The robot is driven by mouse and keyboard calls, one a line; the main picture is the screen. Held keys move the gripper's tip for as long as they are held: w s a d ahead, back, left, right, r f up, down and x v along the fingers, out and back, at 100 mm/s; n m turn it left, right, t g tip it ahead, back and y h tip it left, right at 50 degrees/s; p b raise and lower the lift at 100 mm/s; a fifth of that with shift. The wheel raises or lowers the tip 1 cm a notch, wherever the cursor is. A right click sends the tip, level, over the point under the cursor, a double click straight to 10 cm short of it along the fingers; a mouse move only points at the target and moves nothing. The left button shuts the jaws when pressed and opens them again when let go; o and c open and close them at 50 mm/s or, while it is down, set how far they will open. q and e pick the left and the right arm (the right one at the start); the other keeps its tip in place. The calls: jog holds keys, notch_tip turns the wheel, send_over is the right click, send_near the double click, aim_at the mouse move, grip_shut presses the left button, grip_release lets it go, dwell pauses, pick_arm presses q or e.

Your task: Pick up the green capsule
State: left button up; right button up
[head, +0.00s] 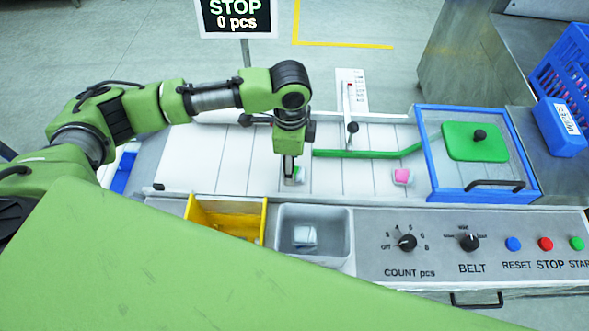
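A small pale capsule with a green part (299,175) is on the white belt, right at the fingertips of my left gripper (290,174). The gripper points straight down and its fingers partly hide the capsule. I cannot tell whether the fingers are around it or just beside it, nor whether they are open or shut. A pink capsule (402,176) lies further right on the belt, near the blue-framed box. My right gripper is not in view.
A green guide bar (368,154) crosses the belt. In front are a yellow bin (256,220) and a grey tray (342,252) holding a pale item (305,236). A blue-framed box (433,190) stands right. The sign (236,15) reads STOP, 0 pcs. My green body part covers the lower left.

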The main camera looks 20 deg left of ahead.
pick_arm(q)
jog(key=shift+f, duration=1.15)
jog(key=c, duration=0.9)
pick_arm(e)
jog(key=shift+s+r, duration=0.2)
jog(key=shift+s, duration=0.2)
